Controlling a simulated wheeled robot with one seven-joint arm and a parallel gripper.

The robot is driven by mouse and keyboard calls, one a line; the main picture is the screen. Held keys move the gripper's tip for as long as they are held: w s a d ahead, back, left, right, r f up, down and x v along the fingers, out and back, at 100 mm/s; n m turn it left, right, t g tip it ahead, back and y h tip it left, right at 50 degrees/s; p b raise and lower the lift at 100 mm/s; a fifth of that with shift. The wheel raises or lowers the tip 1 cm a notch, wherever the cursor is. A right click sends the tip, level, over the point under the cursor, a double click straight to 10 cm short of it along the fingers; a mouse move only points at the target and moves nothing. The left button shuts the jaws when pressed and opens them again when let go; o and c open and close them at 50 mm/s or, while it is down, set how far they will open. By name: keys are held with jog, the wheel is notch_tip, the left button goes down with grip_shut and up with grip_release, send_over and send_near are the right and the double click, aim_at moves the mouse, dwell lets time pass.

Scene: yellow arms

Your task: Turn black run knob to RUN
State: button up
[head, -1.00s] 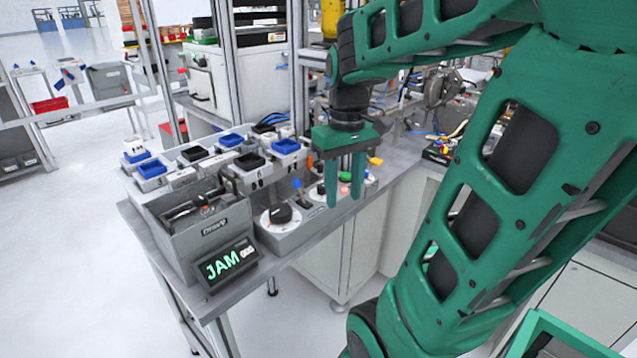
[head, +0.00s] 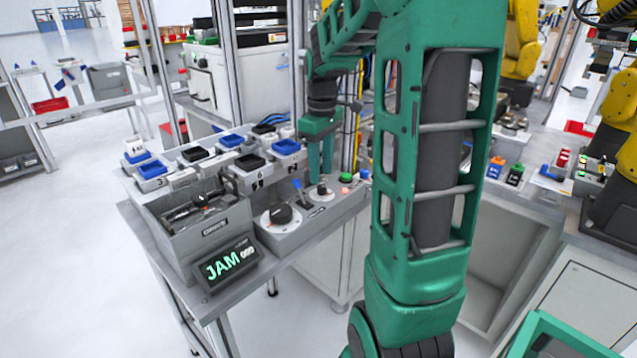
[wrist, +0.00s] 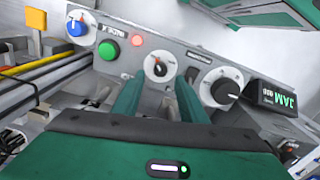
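A small black knob (head: 322,189) on a white dial sits on the sloped grey control panel (head: 325,213). It shows in the wrist view (wrist: 158,68) just beyond my fingertips. A larger black knob (head: 281,213) on a wider white dial is nearer the JAM display; it also shows in the wrist view (wrist: 226,90). Dial lettering is too small to read, so I cannot tell which black knob is the run knob. My gripper (head: 320,178) points down over the panel by the small knob. In the wrist view its fingers (wrist: 157,84) are apart with nothing held.
A green button (head: 346,177), a small red light (wrist: 137,41) and a blue knob (wrist: 76,27) are beyond the small knob. The JAM display (head: 226,264) and a grey bin (head: 228,218) stand at the front left.

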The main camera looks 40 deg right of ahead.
aim_at(321, 186)
jog(key=shift+f, duration=2.2)
grip_shut()
